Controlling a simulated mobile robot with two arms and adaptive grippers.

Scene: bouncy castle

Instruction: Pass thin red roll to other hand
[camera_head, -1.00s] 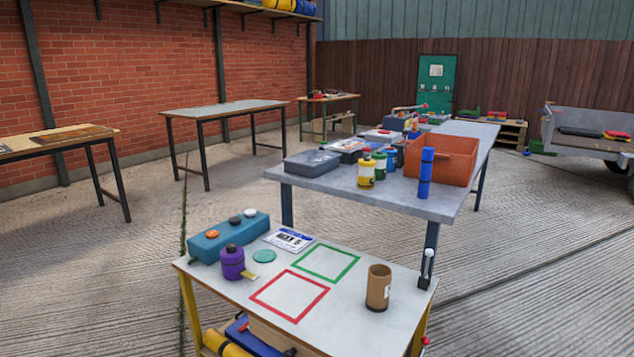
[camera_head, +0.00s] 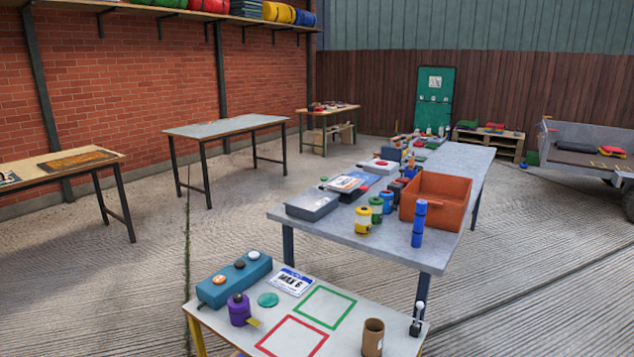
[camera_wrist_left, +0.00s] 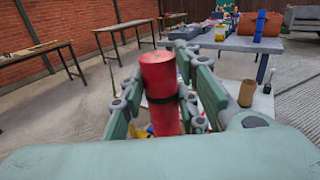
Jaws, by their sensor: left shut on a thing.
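The thin red roll (camera_wrist_left: 160,95) is upright in the left wrist view, with a dark band around its middle. My left gripper (camera_wrist_left: 165,100) is shut on it, with green fingers on both sides of the roll. The roll's lower end is hidden by my gripper. Neither gripper shows in the head view, and my right gripper is in no view. In the head view a small table (camera_head: 225,325) stands in front, with a red square outline (camera_head: 291,340) and a green square outline (camera_head: 325,308) on its top.
The small table also holds a brown tube (camera_head: 373,338), a purple roll (camera_head: 239,310), a teal block (camera_head: 235,280) and a card (camera_head: 291,281). Behind it, a grey table (camera_head: 340,230) carries an orange bin (camera_head: 436,198), a blue roll (camera_head: 419,222) and several small rolls.

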